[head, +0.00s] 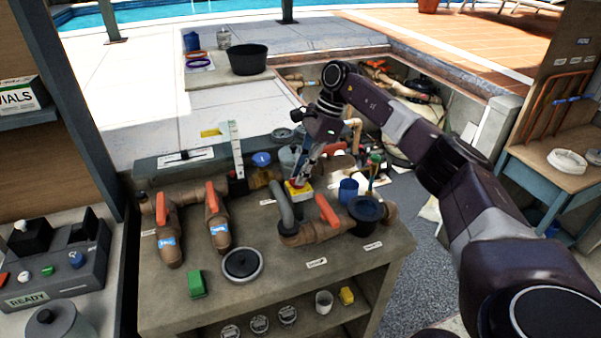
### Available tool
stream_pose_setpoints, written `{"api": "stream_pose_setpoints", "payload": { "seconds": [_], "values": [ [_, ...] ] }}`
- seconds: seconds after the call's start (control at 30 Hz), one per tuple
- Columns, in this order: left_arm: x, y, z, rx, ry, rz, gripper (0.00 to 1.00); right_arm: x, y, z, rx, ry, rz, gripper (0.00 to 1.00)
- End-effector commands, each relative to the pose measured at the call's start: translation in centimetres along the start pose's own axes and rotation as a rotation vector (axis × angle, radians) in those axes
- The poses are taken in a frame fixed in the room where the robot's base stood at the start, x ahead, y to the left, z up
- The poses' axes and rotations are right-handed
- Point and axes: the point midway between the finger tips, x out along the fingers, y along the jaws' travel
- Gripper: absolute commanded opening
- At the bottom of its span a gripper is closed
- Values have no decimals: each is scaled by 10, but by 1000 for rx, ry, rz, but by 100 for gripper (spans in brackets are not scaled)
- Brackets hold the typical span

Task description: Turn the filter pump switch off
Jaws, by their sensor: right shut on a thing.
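A small yellow box (298,194) with a red knob on top sits among the pipes on the grey-brown bench (215,300). It looks like the switch, but I can read no label on it. My right gripper (301,176) reaches down from above and is shut at the red knob. The fingertips cover most of the knob, so its position is hidden. My left gripper is not in view.
Brown pipes with orange-handled valves (214,198) stand left of the box, and a grey hose (281,205) stands close beside it. A blue cup (348,190) and a dark round cap (366,209) are to the right. A green block (196,284) lies at the front.

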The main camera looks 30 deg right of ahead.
Motion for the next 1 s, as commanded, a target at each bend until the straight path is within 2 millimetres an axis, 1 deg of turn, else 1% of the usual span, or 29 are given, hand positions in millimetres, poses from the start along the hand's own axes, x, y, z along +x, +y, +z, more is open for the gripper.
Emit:
{"api": "stream_pose_setpoints", "payload": {
  "seconds": [0.07, 0.1, 0.2, 0.27, 0.5, 0.6, 0.67, 0.77, 1.0],
  "values": [
    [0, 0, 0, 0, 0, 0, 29, -1, -1, 0, -2, 0, -4, 0],
    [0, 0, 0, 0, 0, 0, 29, -1, -1, 0, -2, 0, -4, 12],
    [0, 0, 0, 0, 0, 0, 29, -1, -1, 0, -2, 0, -4, 24],
    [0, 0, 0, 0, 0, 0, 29, -1, -1, 0, -1, 0, -3, 29],
    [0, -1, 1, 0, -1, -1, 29, -1, 0, 0, 0, 0, -2, 29],
    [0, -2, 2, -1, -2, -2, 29, -5, -1, 0, 0, 0, -3, 29],
    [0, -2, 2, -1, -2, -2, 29, -11, -1, 0, 0, -1, -4, 29],
    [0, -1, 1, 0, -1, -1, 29, -28, -1, 0, 0, -1, -5, 29],
    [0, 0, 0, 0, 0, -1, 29, -81, -1, 0, 1, -2, -7, 29]
  ]
}}
